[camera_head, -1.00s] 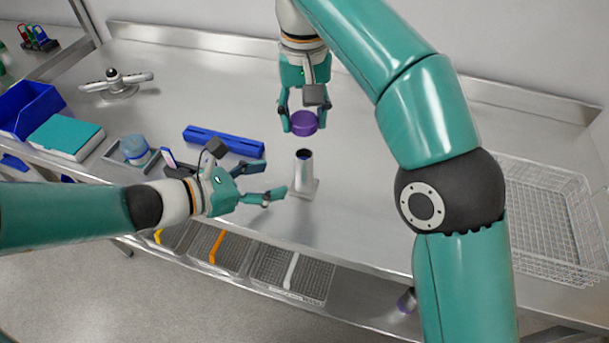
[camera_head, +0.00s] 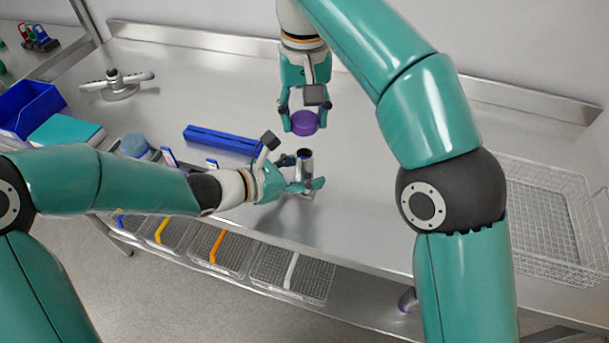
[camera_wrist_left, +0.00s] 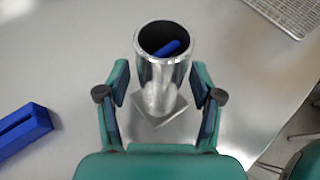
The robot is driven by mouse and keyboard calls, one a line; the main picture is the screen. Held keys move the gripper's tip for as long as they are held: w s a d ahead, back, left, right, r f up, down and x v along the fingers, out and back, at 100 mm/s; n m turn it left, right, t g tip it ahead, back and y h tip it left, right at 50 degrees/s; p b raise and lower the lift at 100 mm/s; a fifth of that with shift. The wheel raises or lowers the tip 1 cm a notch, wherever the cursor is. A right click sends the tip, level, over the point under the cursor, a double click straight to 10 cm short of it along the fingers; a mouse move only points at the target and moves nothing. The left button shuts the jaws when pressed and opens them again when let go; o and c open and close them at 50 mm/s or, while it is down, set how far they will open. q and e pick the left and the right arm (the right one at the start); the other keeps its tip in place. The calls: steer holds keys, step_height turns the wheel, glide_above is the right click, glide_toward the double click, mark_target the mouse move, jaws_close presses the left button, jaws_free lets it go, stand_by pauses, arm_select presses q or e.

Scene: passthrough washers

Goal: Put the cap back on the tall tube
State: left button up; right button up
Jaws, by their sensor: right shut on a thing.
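The tall tube (camera_head: 304,160) is a shiny metal cylinder standing upright on a square base on the steel table. In the left wrist view the tube (camera_wrist_left: 160,75) has an open top with something blue inside. My left gripper (camera_head: 305,186) is open, its fingers on either side of the tube; in the left wrist view the fingers (camera_wrist_left: 161,95) show gaps to the tube on both sides. The purple cap (camera_head: 304,123) is held by my right gripper (camera_head: 304,112), which is shut on it above and behind the tube.
A blue rack (camera_head: 222,140) lies behind my left arm. A wire basket (camera_head: 545,215) stands at the right. Wire trays (camera_head: 290,272) with coloured strips hang below the front edge. A blue bin (camera_head: 30,108) and a tap-like fixture (camera_head: 117,84) are at the left.

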arm_select(q)
jaws_close()
arm_select(e)
glide_above(305, 158)
steer(key=shift+w+f, duration=0.1)
steer(key=shift+f, duration=2.3)
steer(key=shift+f, duration=0.1)
steer(key=shift+f, duration=0.8)
steer(key=shift+f, duration=0.55)
